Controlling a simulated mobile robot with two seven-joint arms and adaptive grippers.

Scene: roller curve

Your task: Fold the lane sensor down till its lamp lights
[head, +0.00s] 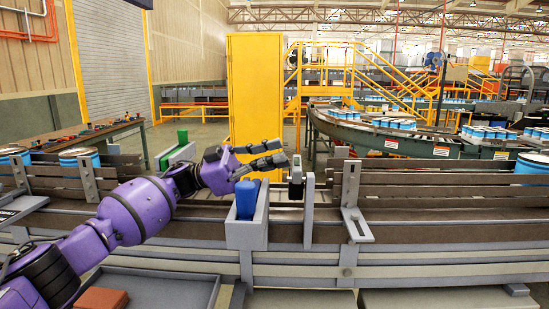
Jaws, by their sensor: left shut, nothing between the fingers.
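My left gripper (283,152), on the purple arm from the left, is shut and empty above the conveyor lane. Its fingertips are just left of the top of a small dark upright device (296,182), which looks like the lane sensor. The device stands up beside a light grey upright plate (308,205) at the lane's near side. I cannot tell whether the fingers touch it. No lit lamp can be made out on it at this size. My right gripper is not in view.
A blue block (246,198) sits in a grey holder (247,234) on the near rail, below the gripper. A slotted metal bracket (352,205) stands to the right. Blue-banded cans (80,157) are at the left. A yellow cabinet (254,95) stands behind.

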